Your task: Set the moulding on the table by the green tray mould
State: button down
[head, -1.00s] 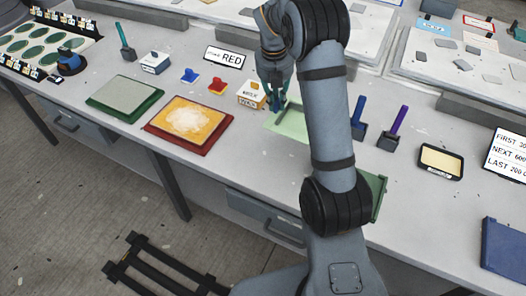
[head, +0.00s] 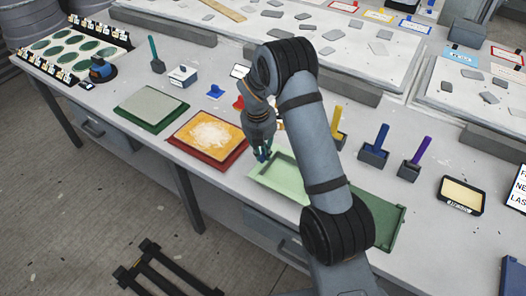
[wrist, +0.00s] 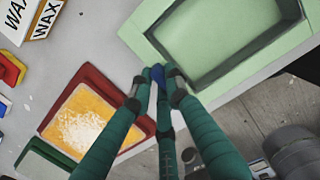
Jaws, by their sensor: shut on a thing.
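The pale green tray-shaped moulding (head: 283,180) is at the table's front edge, between the red-framed mould and the dark green tray mould (head: 388,218). My arm hides its right part and much of the mould. My gripper (head: 263,155) is at the moulding's far left corner. In the wrist view, my gripper's fingers (wrist: 158,76) are closed together at a corner of the moulding's flat rim (wrist: 151,50). A small blue part shows between the fingertips. Floor shows below the moulding's lower edge; I cannot tell whether it touches the table.
The red-framed mould (head: 183,150) with an orange face lies close left of my gripper. A dark-green-framed mould (head: 150,106) is further left. A wax box (wrist: 47,17) stands behind. Blue (head: 374,150) and purple (head: 414,163) handled tools stand in holders at right, behind the green mould.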

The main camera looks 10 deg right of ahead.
jog(key=shift+f, duration=0.1)
jog(key=c, duration=1.7)
grip_release()
jog(key=shift+c, duration=0.2)
jog(key=shift+o, duration=0.3)
notch_tip(320, 180, up, 12)
jog(key=s+a, duration=0.1)
jog(key=shift+s, duration=0.1)
